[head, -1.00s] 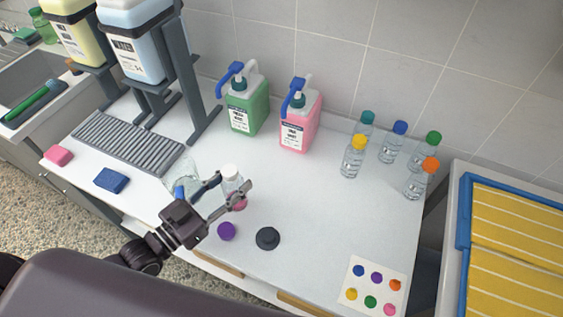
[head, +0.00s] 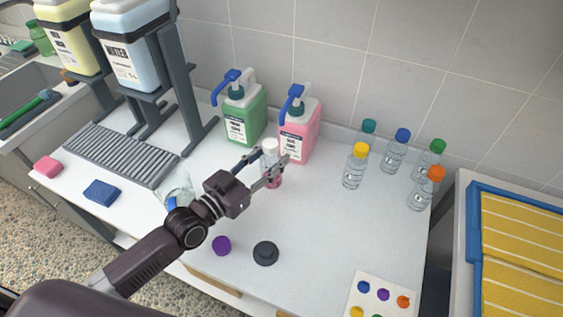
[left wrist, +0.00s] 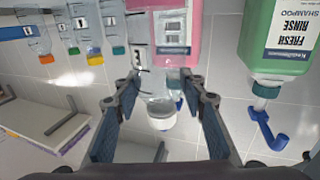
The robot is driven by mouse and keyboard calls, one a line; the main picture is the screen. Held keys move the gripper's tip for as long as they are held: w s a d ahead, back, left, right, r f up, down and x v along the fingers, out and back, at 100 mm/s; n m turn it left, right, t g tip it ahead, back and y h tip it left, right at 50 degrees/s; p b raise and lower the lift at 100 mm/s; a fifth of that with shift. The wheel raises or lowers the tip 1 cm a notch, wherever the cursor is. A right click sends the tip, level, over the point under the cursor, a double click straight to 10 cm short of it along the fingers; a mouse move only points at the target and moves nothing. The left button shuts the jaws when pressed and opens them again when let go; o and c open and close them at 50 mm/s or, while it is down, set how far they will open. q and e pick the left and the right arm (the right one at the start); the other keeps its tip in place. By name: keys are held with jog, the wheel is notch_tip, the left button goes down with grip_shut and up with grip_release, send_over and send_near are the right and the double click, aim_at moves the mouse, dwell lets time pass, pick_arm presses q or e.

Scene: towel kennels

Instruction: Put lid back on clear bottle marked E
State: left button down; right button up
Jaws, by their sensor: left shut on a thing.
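My left gripper (head: 268,172) is shut on a clear bottle (head: 270,161) with a white top, held upright in front of the pink pump jug. Pink shows at its lower part; I cannot tell if this is the bottle's own. In the left wrist view, which is upside down, the bottle (left wrist: 158,86) sits between the fingers (left wrist: 162,90), and a label beside it reads like a reversed E. A purple lid (head: 222,245) lies on the counter at the front, apart from the gripper. My right gripper is not in view.
Pump jugs, green (head: 241,115) and pink (head: 299,135), stand at the back. Several capped bottles (head: 395,155) stand at the right. A black round piece (head: 265,252) and a colour-dot card (head: 380,296) are in front. A clear vessel (head: 175,187) is left. The middle right is clear.

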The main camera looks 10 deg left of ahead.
pick_arm(q)
jog(key=x, duration=0.4)
jog(key=shift+d+b, duration=0.1)
jog(key=shift+b, duration=0.2)
notch_tip(320, 180, down, 4)
jog(key=b, duration=0.3)
jog(key=shift+r+b, duration=0.2)
jog(key=shift+b, duration=0.15)
jog(key=shift+f, duration=0.1)
jog(key=c, duration=1.2)
grip_release()
